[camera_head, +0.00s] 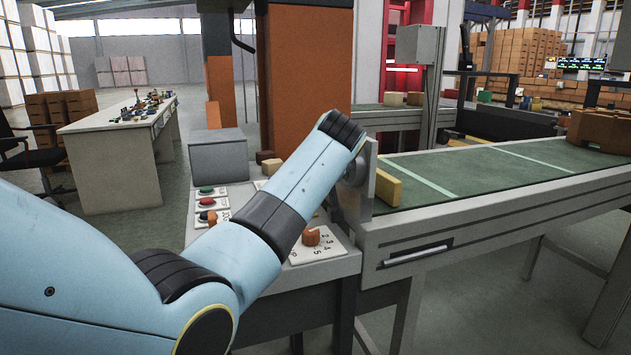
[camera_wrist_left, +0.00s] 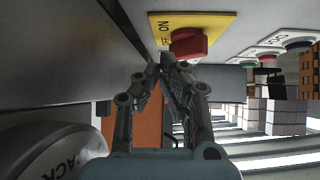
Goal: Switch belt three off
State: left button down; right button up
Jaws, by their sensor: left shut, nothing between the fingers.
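A red rotary switch (camera_wrist_left: 189,43) sits on a yellow plate (camera_wrist_left: 222,22) marked ON and OFF in the left wrist view. Which belt it serves is not readable, and its exact setting is unclear. My left gripper (camera_wrist_left: 155,70) is shut and empty. Its fingertips are just beside the red switch; I cannot tell whether they touch it. In the head view my left arm hides the gripper and this switch. The grey control panel (camera_head: 240,193) there shows green (camera_head: 206,190) and red (camera_head: 207,201) buttons and an orange numbered knob (camera_head: 311,237). My right gripper is in neither view.
A green conveyor belt (camera_head: 485,168) runs right from the panel, with a yellow block (camera_head: 388,188) at its near end and a brown item (camera_head: 600,130) farther along. A grey box (camera_head: 218,157) stands on the panel. A cluttered table (camera_head: 112,178) stands at left.

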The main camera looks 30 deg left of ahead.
pick_arm(q)
jog(key=v, duration=0.4)
jog(key=shift+s+d+r, duration=0.2)
jog(key=shift+s+r, duration=0.05)
dwell(0.3)
